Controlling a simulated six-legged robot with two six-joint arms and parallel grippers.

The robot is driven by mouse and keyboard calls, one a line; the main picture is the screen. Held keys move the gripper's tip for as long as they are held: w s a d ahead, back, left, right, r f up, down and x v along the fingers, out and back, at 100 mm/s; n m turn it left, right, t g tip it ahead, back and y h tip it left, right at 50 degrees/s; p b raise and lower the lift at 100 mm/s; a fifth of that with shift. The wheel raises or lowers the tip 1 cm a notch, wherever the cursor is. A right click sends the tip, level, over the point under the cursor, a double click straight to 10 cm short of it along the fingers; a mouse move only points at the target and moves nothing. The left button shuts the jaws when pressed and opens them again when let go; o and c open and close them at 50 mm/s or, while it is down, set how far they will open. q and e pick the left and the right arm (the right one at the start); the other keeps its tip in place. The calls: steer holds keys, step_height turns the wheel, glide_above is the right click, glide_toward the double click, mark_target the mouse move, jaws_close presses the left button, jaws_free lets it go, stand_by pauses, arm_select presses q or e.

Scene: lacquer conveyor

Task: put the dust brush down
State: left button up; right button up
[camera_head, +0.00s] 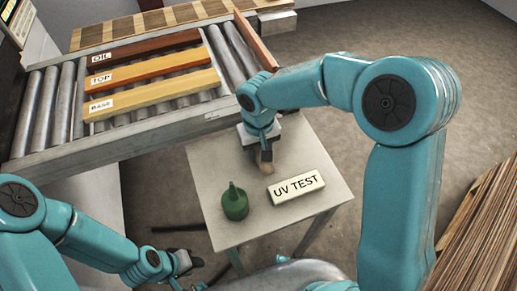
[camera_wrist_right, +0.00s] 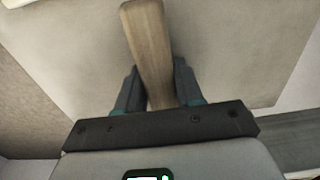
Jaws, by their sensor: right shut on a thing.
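The dust brush shows as a small tan wooden end (camera_head: 266,168) under my right gripper (camera_head: 265,152), over the back part of the small light table (camera_head: 215,165). In the right wrist view its wooden handle (camera_wrist_right: 148,45) runs between the two dark fingers of my right gripper (camera_wrist_right: 155,92), which is shut on it. The bristles are not visible. I cannot tell whether the brush touches the table. My left gripper (camera_head: 188,262) is low at the bottom, left of the table; whether it is open or shut is unclear.
The table's left part is clear. Behind is a roller conveyor (camera_head: 45,100) with boards labelled OIL (camera_head: 150,47), TOP (camera_head: 160,70) and BASE (camera_head: 160,93).

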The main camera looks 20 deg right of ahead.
steer(key=shift+f, duration=0.25)
steer(key=o, duration=1)
steer(key=shift+r, duration=0.1)
steer(key=shift+r, duration=0.2)
steer(key=shift+w+r, duration=0.1)
steer(key=shift+r, duration=0.2)
step_height(320, 180, up, 11)
steer(key=p, duration=0.1)
steer(key=shift+r, duration=0.2)
